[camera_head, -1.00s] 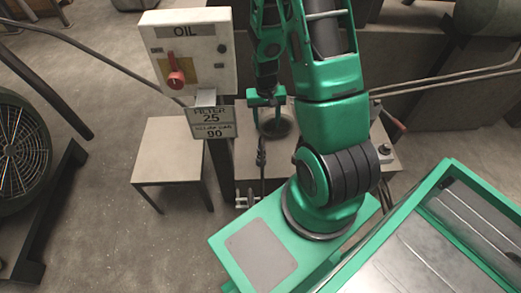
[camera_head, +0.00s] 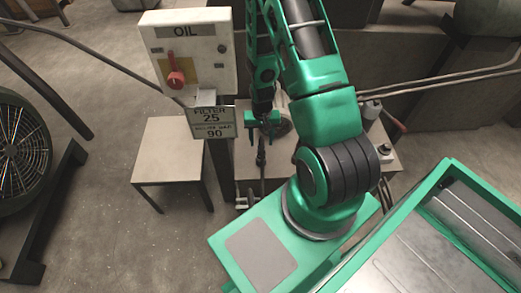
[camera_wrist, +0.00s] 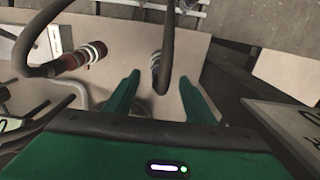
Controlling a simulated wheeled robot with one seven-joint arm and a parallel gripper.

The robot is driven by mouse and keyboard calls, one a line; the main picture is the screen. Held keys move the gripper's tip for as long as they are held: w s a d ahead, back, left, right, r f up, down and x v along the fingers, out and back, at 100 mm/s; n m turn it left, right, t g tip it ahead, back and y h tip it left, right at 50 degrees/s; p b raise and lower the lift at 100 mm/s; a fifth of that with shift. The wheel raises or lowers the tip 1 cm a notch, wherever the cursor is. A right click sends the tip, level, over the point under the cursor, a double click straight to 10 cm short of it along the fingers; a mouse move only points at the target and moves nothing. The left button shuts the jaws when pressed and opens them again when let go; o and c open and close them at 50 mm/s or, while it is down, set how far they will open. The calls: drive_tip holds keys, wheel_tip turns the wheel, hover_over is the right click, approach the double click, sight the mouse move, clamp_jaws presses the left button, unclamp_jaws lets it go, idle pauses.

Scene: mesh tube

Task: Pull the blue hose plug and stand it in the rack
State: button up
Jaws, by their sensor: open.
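My gripper (camera_head: 263,124) is over the pale bench top (camera_head: 245,160) behind the sign post. A dark hose (camera_wrist: 167,40) hangs just beyond the fingers, beside a small banded fitting (camera_wrist: 155,62); whether this is the blue plug I cannot tell. A second hose (camera_wrist: 52,25) at left ends in a red-banded fitting (camera_wrist: 92,53). No clearly blue plug shows, and I cannot make out the rack.
A white OIL box (camera_head: 205,65) with a red knob stands left of my arm, with a FILTER sign (camera_head: 212,122) below it. The sign is close at right in the wrist view (camera_wrist: 290,130). A small table (camera_head: 172,150) and a fan (camera_head: 22,150) stand at left.

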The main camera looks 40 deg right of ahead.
sight(261, 151)
drive_tip(key=shift+f, duration=4.15)
clamp_jaws()
drive_tip(key=shift+r, duration=0.2)
drive_tip(key=shift+r, duration=2.85)
